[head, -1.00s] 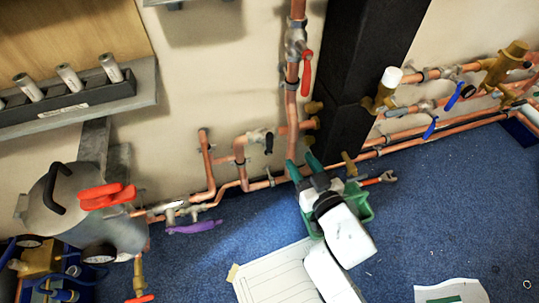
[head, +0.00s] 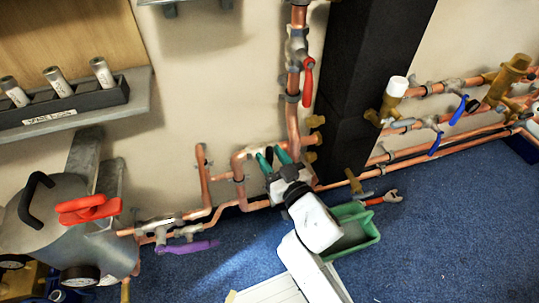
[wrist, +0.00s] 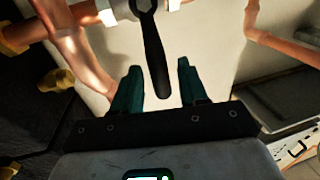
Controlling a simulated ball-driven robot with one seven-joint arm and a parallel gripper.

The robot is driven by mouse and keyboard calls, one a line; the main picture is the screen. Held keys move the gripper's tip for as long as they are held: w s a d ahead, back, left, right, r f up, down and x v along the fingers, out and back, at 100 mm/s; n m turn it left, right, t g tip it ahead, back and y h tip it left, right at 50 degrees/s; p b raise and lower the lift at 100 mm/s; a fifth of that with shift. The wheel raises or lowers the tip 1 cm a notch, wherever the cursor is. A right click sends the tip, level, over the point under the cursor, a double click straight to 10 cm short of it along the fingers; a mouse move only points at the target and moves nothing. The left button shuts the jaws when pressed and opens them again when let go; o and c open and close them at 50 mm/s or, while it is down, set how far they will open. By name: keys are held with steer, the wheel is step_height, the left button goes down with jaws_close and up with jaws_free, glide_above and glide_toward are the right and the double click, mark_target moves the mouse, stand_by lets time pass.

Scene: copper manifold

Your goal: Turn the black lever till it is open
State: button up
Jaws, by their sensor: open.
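The black lever (wrist: 154,55) hangs from a silver valve on a copper pipe at the top of the wrist view. Its free end lies, in that picture, between the two green fingers of my gripper (wrist: 158,68). Gaps show on both sides, so neither finger appears to touch it. My gripper (head: 273,155) is open and holds nothing. In the head view it is raised in front of the copper pipes near the wall and mostly hides the lever and its valve.
A vertical pipe with a red lever (head: 308,82) rises just above my gripper. A black column (head: 365,85) stands to the right. A purple lever (head: 190,247) is lower left, near a grey tank (head: 40,235).

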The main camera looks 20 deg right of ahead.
steer(key=shift+w, duration=0.65)
steer(key=shift+c, duration=0.3)
jaws_close()
